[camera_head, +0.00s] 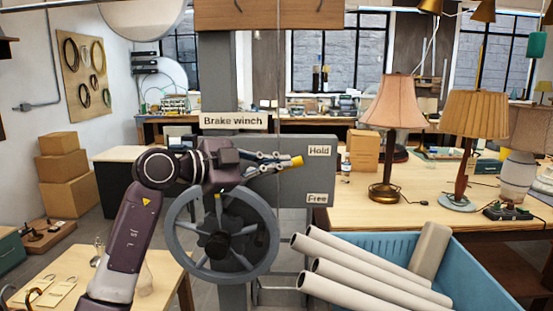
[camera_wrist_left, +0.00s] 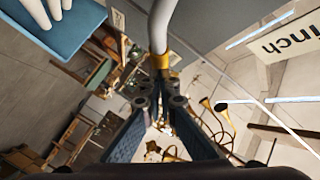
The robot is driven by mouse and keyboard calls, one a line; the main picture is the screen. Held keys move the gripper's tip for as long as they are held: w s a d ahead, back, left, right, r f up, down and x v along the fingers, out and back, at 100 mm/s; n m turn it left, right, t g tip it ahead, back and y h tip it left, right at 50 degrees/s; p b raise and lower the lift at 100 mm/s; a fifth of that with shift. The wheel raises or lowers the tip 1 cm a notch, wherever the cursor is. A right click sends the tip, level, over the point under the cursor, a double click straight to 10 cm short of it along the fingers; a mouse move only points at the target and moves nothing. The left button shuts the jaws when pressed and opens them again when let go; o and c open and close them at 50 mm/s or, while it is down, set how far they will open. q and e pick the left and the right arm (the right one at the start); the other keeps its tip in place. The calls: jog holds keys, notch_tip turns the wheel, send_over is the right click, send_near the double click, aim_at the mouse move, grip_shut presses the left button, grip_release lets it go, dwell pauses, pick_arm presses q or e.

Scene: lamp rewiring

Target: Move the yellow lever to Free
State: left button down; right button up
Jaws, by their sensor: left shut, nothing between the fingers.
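The yellow lever (camera_head: 296,161) shows as a short yellow end just past my left gripper's fingertips, in front of the grey Brake winch panel. It is left of and slightly below the Hold label (camera_head: 319,151), and well above the Free label (camera_head: 317,198). My left gripper (camera_head: 284,160) is shut and empty, its tips beside the yellow end. In the left wrist view, a yellow band (camera_wrist_left: 160,61) on a grey rod lies just beyond the shut fingertips (camera_wrist_left: 160,90). I cannot tell whether they touch. The rest of the lever is hidden. My right gripper is not in view.
A grey handwheel (camera_head: 222,235) stands in front of the column, below my left gripper. A blue bin (camera_head: 470,275) with several pale tubes is at the lower right. A bench with lamps (camera_head: 392,115) stands behind it. Boxes (camera_head: 68,170) are at the left.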

pick_arm(q)
jog(key=shift+p, duration=0.4)
jog(key=shift+d+f+y, duration=0.2)
jog(key=shift+y, duration=0.1)
jog(key=shift+f+m+p, duration=0.1)
jog(key=shift+m+p, duration=0.2)
jog(key=shift+p, duration=0.2)
jog(key=shift+d+f+m+g+y, duration=0.2)
jog(key=shift+f+y, duration=0.2)
jog(key=shift+f, duration=0.5)
jog(key=shift+d+f+m+g+y, duration=0.2)
jog(key=shift+f+y, duration=0.2)
jog(key=shift+f, duration=0.45)
jog(key=shift+d+f+m+g+y, duration=0.2)
jog(key=shift+f+y, duration=0.2)
jog(key=shift+f, duration=0.5)
jog(key=shift+r, duration=0.1)
